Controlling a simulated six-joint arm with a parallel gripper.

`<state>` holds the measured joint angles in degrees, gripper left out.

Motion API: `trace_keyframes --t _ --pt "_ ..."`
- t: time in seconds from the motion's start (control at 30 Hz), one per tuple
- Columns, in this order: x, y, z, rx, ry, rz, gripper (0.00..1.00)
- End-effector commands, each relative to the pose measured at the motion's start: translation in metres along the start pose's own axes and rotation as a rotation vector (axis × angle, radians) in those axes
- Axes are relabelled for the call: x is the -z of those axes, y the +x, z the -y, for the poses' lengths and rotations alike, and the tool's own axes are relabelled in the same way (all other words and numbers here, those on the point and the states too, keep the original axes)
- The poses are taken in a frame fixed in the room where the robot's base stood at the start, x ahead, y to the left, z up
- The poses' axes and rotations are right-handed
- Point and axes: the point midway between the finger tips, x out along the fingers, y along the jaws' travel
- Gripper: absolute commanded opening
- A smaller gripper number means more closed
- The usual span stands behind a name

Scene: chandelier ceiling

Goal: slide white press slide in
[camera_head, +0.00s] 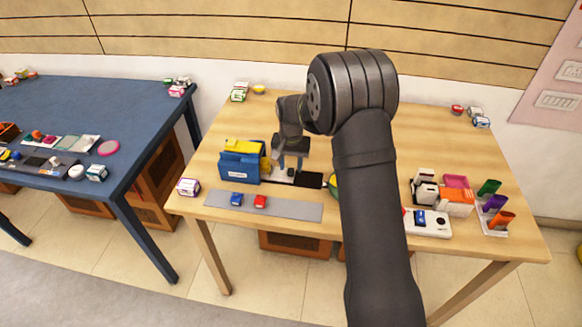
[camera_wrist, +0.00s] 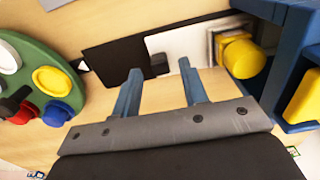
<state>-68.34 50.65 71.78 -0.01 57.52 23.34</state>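The white press slide (camera_wrist: 180,44) is a flat white piece in the wrist view, lying on or beside a black plate (camera_wrist: 112,55). A small dark knob (camera_wrist: 159,64) sits at its edge. In the head view, the white piece (camera_head: 281,173) shows partly behind my fingers, with the black plate (camera_head: 308,180) to its right. My gripper (camera_wrist: 161,84) is open, its two blue-grey fingers apart and empty. The knob appears between and beyond the fingertips, and I cannot tell whether they touch anything. My gripper in the head view (camera_head: 290,164) points down over the white piece.
A yellow cylinder (camera_wrist: 240,56) and a blue holder (camera_head: 239,167) stand close beside the slide. A green palette (camera_wrist: 42,72) with coloured knobs is on its other side. A grey strip (camera_head: 286,208) with two small cars lies in front. My arm hides the table's middle.

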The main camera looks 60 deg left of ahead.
Motion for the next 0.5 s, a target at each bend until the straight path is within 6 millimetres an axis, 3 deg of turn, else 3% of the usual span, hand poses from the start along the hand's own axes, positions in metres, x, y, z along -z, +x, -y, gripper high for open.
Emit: trace_keyframes --t 0.5 --pt "0.001 -0.122 0.000 0.002 0.000 -0.004 0.40"
